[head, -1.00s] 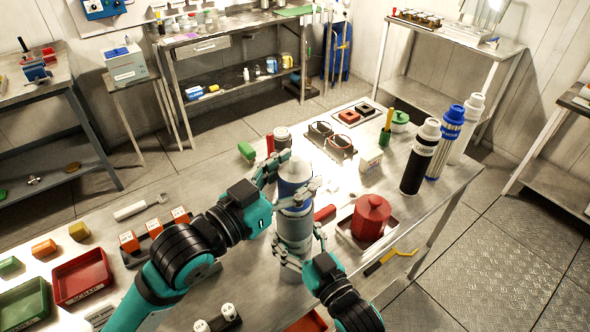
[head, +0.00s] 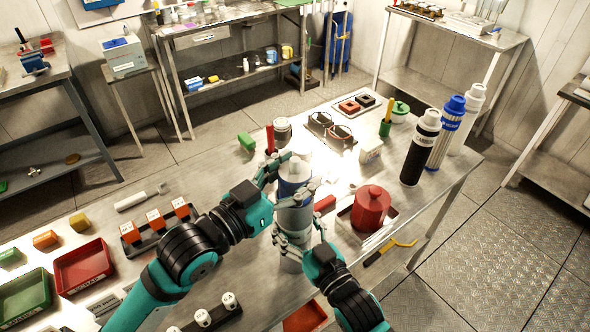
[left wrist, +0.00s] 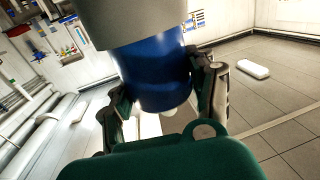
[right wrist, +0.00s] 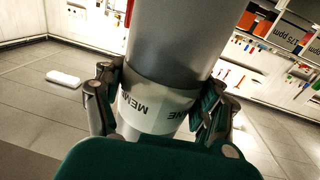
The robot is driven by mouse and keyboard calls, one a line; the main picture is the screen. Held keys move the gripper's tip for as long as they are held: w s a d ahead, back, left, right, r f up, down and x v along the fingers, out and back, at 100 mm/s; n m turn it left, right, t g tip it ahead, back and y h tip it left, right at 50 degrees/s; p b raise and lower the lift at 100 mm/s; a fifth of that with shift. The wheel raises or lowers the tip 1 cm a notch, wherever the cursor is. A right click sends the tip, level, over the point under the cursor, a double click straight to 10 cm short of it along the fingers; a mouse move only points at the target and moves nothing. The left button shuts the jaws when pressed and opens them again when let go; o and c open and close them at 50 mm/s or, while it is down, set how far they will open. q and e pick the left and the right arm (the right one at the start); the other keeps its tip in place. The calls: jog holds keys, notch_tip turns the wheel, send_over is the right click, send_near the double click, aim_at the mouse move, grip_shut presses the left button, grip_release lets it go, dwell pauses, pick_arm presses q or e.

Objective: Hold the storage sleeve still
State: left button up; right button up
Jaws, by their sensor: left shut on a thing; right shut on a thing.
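The storage sleeve, a grey cylinder (head: 292,218), is upright between my two grippers over the bench. Its upper part has a blue section (head: 294,188). My left gripper (head: 293,192) is shut around the upper part; the left wrist view shows the blue section (left wrist: 155,75) between its fingers. My right gripper (head: 296,238) is shut around the lower part; the right wrist view shows a white lettered band (right wrist: 152,108) between its fingers, partly cut off, with grey tube (right wrist: 172,45) beyond. Whether the sleeve's bottom touches the bench is unclear.
A red lidded pot (head: 370,208) stands in a tray close to the right. Black (head: 421,150), blue-capped (head: 446,132) and white (head: 467,120) cylinders stand at the bench's right end. Red (head: 84,268) and green (head: 24,298) trays lie at left.

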pick_arm(q)
jog(key=shift+f, duration=0.55)
jog(key=o, duration=1.1)
jog(key=shift+f, duration=0.1)
jog(key=shift+c, duration=0.2)
jog(key=shift+o, duration=0.4)
jog(key=shift+f, duration=0.15)
jog(key=shift+s, duration=0.1)
jog(key=v, duration=1.2)
pick_arm(e)
jog(key=o, duration=1.6)
jog(key=shift+o, duration=0.2)
